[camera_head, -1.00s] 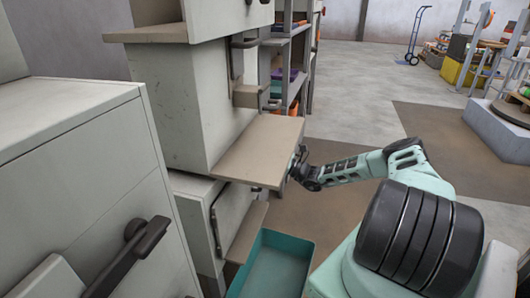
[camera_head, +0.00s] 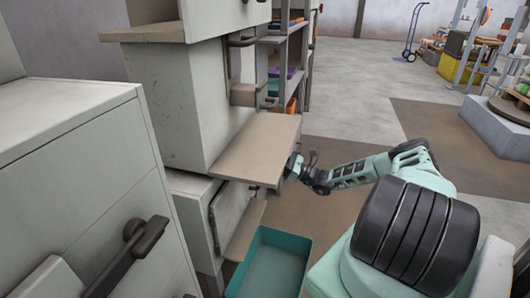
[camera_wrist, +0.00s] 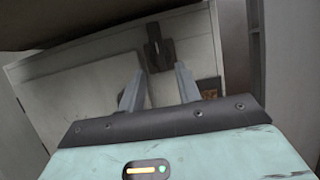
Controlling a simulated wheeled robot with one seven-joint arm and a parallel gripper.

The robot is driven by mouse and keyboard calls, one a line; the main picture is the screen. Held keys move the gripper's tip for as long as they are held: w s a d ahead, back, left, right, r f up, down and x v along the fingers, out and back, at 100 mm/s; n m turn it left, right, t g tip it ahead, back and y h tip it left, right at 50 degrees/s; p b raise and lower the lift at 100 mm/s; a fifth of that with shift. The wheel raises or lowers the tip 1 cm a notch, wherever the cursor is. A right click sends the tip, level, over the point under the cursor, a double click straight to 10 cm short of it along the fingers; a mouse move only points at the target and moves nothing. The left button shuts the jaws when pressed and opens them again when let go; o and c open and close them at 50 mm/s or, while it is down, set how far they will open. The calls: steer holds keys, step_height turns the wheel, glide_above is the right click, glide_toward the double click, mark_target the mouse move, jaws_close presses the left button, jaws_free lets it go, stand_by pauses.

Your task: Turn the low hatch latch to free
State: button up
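In the wrist view a dark latch (camera_wrist: 158,47) sits upright near the top middle of a pale hatch panel (camera_wrist: 85,82). My gripper (camera_wrist: 158,84) is open, its two grey fingers spread below the latch in the picture with nothing between them. The fingertips appear apart from the latch; the exact gap cannot be told. In the head view my gripper (camera_head: 291,167) is at the right edge of a tan shelf (camera_head: 258,150), which partly hides it. The low latch itself cannot be made out in the head view.
A teal bin (camera_head: 270,268) stands below the shelf, near my arm. A lower tan ledge (camera_head: 245,232) juts out beneath. In the wrist view a dark overhang (camera_wrist: 75,20) crosses the top and a grey upright (camera_wrist: 285,70) stands at the right. Open floor lies beyond my arm.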

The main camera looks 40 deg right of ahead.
steer(key=v, duration=1.2)
steer(key=shift+s+f, duration=0.2)
steer(key=shift+s, duration=0.1)
steer(key=shift+d, duration=0.15)
